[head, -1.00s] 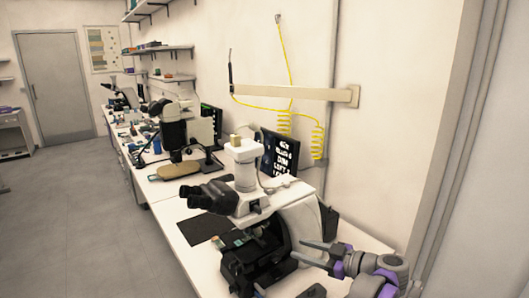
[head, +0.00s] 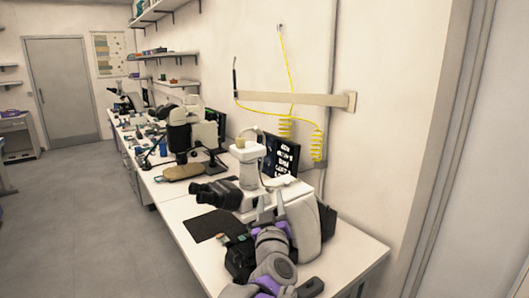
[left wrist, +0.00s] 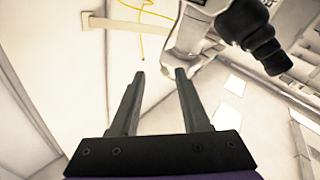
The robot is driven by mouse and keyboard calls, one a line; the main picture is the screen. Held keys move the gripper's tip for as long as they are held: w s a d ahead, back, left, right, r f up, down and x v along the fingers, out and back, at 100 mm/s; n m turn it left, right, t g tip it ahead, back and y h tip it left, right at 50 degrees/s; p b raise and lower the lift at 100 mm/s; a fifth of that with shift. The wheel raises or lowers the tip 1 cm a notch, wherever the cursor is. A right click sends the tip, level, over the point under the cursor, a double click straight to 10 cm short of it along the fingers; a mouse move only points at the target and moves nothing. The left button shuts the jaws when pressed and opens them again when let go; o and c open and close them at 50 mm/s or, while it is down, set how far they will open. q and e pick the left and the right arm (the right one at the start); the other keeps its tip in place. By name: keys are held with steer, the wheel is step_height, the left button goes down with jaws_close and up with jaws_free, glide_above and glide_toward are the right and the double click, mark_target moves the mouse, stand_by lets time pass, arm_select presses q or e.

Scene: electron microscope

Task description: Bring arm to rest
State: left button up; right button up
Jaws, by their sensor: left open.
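My left arm comes up from the bottom of the head view, in front of the near microscope (head: 300,222). My left gripper (head: 272,204) is open, its two grey fingers pointing up and away, overlapping the microscope's body in the picture. I cannot tell whether it touches the microscope. In the left wrist view the fingers of the gripper (left wrist: 160,76) stand apart with nothing between them. The microscope's black eyepieces (left wrist: 252,35) show at upper right there, beyond the fingertips. The arm hides the microscope's stage in part. My right gripper is not in view.
The white bench (head: 345,255) has a bare stretch to the right of the microscope. A dark mat (head: 208,226) lies to its left. A monitor (head: 281,157) stands behind. A second microscope (head: 180,135) stands further along. The floor (head: 85,215) at left is clear.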

arm_select(q)
steer(key=s+a+f+m+g, duration=0.1)
steer(key=s+a+f+g, duration=0.3)
steer(key=s+f, duration=0.6)
steer(key=s+a+f+m+g+p, duration=0.1)
steer(key=s+a+f+g, duration=0.4)
steer(key=s, duration=0.9)
steer(key=s+a+f+m+g, duration=0.2)
steer(key=s+a+f+g, duration=0.3)
steer(key=s+a+f, duration=0.5)
step_height(320, 180, down, 5)
steer(key=shift+s+r+p, duration=0.2)
steer(key=shift+s+p, duration=0.15)
steer(key=shift+s, duration=0.85)
steer(key=shift+a, duration=0.1)
